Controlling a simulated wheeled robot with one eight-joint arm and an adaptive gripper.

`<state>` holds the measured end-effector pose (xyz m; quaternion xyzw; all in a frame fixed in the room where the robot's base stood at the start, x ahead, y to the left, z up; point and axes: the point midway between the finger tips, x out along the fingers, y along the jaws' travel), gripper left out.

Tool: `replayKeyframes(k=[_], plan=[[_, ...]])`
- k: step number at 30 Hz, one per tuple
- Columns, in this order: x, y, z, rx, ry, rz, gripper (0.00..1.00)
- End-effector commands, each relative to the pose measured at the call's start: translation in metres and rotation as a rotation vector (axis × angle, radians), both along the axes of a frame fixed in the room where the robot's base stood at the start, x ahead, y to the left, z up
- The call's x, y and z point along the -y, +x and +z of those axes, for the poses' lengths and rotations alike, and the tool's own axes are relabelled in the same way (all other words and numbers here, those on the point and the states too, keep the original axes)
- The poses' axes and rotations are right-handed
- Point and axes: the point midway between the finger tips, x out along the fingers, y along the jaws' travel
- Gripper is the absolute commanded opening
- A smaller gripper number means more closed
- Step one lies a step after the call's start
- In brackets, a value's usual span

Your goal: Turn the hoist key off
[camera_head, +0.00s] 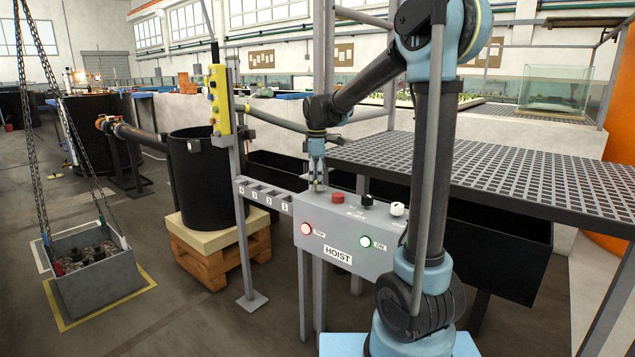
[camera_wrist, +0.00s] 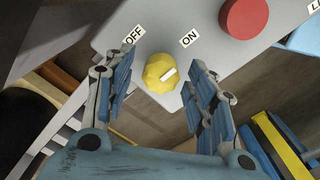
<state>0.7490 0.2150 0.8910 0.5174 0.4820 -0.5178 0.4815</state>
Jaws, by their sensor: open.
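The grey hoist control box (camera_head: 345,222), labelled HOIST, stands mid-picture in the head view. In the wrist view, the yellow hoist key (camera_wrist: 156,70) is on its top face between the OFF label (camera_wrist: 133,36) and the ON label (camera_wrist: 189,39). The key's white mark points up and right, toward ON. My gripper (camera_head: 318,186) points down at the left end of the box in the head view, where it hides the key. In the wrist view my gripper (camera_wrist: 160,82) is open, a finger on each side of the key, with visible gaps.
A red button (camera_head: 338,197), a black knob (camera_head: 368,200) and a white knob (camera_head: 397,208) share the box top. The red lamp (camera_head: 306,228) and green lamp (camera_head: 365,241) look lit. A grated platform (camera_head: 490,170) lies right; a chain-hung crate (camera_head: 98,285) sits left.

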Motion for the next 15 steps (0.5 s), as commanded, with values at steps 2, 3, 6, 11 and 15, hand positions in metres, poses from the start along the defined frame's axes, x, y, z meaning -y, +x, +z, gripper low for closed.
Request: replayKeyframes(k=[2, 3, 6, 11, 15], plan=[[0.0002, 0.0001, 0.0001, 0.0, 0.0, 0.0, 0.51], [0.0003, 0.0002, 0.0001, 0.0, 0.0, 0.0, 0.51], [0.0013, 0.0004, 0.0002, 0.0, 0.0, -0.002, 0.28], [0.0017, 0.0008, 0.0003, 0.001, 0.0, -0.002, 0.07], [0.0016, 0.0011, 0.0004, 0.001, 0.0, -0.005, 0.07]])
